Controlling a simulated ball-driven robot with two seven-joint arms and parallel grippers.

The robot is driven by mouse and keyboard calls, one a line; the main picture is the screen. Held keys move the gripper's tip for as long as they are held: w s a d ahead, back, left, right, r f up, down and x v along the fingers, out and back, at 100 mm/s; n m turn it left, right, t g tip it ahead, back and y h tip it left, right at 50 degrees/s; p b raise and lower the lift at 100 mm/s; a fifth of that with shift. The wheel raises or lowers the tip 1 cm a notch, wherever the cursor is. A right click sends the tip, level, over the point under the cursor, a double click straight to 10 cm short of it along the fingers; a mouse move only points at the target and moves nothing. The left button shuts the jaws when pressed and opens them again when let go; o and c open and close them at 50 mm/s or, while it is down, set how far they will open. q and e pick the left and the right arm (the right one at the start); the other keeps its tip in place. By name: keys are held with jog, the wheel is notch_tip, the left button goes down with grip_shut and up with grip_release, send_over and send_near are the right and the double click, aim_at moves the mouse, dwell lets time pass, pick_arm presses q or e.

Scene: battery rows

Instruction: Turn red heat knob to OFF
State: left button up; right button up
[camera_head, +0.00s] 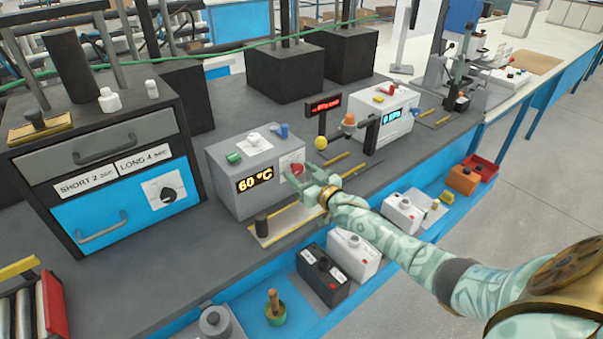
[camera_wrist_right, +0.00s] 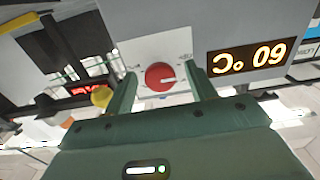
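The red heat knob (camera_head: 297,169) sits on a pale plate on the front of a grey box (camera_head: 229,195), right of its lit orange "60 °C" display (camera_head: 255,180). In the right wrist view, the knob (camera_wrist_right: 160,76) faces the camera, with small marks around it too blurred to read, and the display (camera_wrist_right: 252,57) appears upside down. My right gripper (camera_head: 312,181) is at the box front by the knob. Its two green fingers stand apart on either side of the knob, with visible gaps. My left gripper is in neither view.
A blue-and-grey drawer unit (camera_head: 128,205) with a dial stands left of the box. A red-lettered sign (camera_head: 323,105) and a white box with a blue display (camera_head: 393,115) stand to the right. A lower blue shelf holds a black battery (camera_head: 323,275) and a white one (camera_head: 353,255).

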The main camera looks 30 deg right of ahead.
jog(key=shift+s+r, duration=0.1)
jog(key=shift+s, duration=0.35)
jog(key=s+d+p, duration=0.1)
jog(key=s+p, duration=0.3)
jog(key=s, duration=1.1)
jog(key=shift+s+d, duration=0.15)
jog(key=shift+s, duration=0.05)
